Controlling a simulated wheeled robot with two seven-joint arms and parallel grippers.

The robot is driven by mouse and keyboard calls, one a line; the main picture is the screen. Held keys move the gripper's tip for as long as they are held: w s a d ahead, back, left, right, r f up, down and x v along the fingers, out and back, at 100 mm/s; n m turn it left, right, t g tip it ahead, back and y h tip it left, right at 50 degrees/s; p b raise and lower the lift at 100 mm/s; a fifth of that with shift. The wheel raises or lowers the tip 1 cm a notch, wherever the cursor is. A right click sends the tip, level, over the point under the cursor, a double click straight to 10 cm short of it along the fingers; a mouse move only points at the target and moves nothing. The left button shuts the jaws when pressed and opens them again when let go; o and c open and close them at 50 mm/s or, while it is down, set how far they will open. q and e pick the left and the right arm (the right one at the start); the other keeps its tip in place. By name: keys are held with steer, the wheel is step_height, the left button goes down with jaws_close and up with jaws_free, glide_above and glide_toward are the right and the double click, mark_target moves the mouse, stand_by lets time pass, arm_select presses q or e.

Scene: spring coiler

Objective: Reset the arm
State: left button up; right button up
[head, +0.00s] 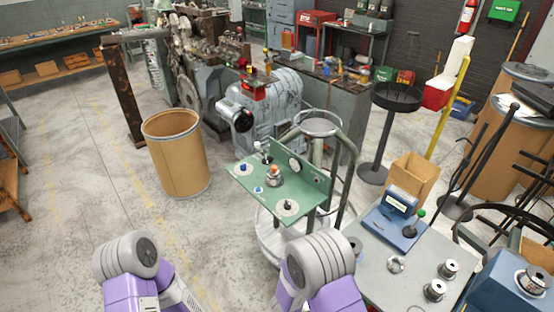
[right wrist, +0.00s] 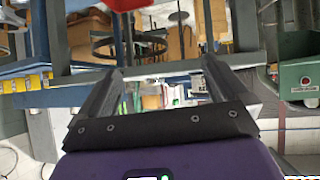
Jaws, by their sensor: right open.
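My right gripper (right wrist: 162,78) shows in the right wrist view with its two dark fingers apart and nothing between them. In the head view, my left arm (head: 130,265) and my right arm (head: 322,270) come in at the bottom edge, purple with ribbed grey joints. Neither gripper shows in the head view, and the left one is out of sight. A green control panel (head: 245,184) with several knobs and buttons stands just beyond my right arm.
A grey table (head: 385,285) at the lower right bears metal spools (head: 435,290) and a blue device (head: 398,228). A brown drum (head: 178,160) stands left of the panel, and a large grey machine (head: 270,105) behind it.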

steer(key=s+a+f+n+g+y+b, duration=0.1)
steer(key=s+f+n+y, duration=0.25)
steer(key=f+y, duration=0.4)
steer(key=s+a+f+n+g+y, duration=0.2)
steer(key=s+a+y, duration=0.1)
steer(key=s, duration=0.3)
steer(key=s+a+f+n+g+y+b, duration=0.1)
steer(key=s+a+f+n+y, duration=0.1)
steer(key=s, duration=0.3)
steer(key=shift+s+a+n+g+y, duration=0.35)
steer(key=shift+a+n+g+y, duration=0.1)
steer(key=shift+a+y, duration=0.1)
